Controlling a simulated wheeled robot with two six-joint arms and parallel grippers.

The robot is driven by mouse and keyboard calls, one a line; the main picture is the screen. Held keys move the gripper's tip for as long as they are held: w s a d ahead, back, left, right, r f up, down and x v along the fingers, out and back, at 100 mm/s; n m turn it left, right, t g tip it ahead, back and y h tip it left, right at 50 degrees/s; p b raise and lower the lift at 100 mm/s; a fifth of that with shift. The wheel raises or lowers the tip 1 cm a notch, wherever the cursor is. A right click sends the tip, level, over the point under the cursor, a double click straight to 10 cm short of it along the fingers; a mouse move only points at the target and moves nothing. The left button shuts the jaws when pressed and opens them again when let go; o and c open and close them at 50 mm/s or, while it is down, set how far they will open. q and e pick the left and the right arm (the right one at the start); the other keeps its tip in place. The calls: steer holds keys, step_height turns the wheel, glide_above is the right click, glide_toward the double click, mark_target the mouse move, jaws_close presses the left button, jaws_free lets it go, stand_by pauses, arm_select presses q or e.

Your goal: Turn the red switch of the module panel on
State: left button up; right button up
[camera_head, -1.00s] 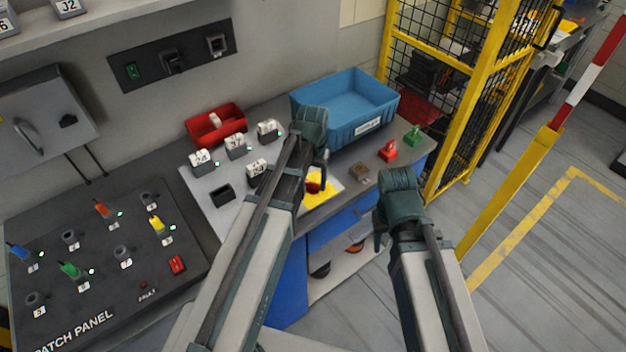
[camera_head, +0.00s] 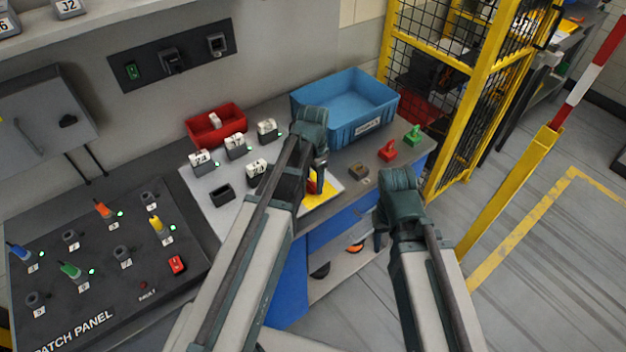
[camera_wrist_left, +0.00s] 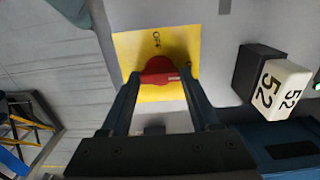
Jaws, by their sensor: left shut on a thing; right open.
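The red switch (camera_head: 312,187) is a red knob on a yellow plate (camera_head: 325,193) at the right part of the light module panel (camera_head: 222,209). In the left wrist view the red switch (camera_wrist_left: 158,69) sits between my left fingertips, with "OFF" printed on the yellow plate (camera_wrist_left: 125,48) above it. A pale mark on the knob lies to the right. My left gripper (camera_wrist_left: 158,80) is shut on the red switch; in the head view my left arm partly hides it. My right gripper (camera_head: 379,230) is open and empty, off the bench's front edge.
White numbered modules, such as module 52 (camera_wrist_left: 285,85), stand on the panel. A red bin (camera_head: 216,139) and blue crate (camera_head: 345,118) stand behind. Red (camera_head: 388,150) and green (camera_head: 412,136) pieces lie right. A patch panel (camera_head: 105,285) is left.

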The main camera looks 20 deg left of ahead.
mark_target(313, 183)
stand_by(0.4)
arm_select(q)
steer(key=o, duration=1.4)
steer(key=shift+c, duration=0.2)
steer(key=shift+r, duration=0.15)
step_height(313, 183, up, 14)
steer(key=p, duration=1.3)
steer(key=shift+f+p, duration=0.2)
steer(key=shift+p, duration=0.2)
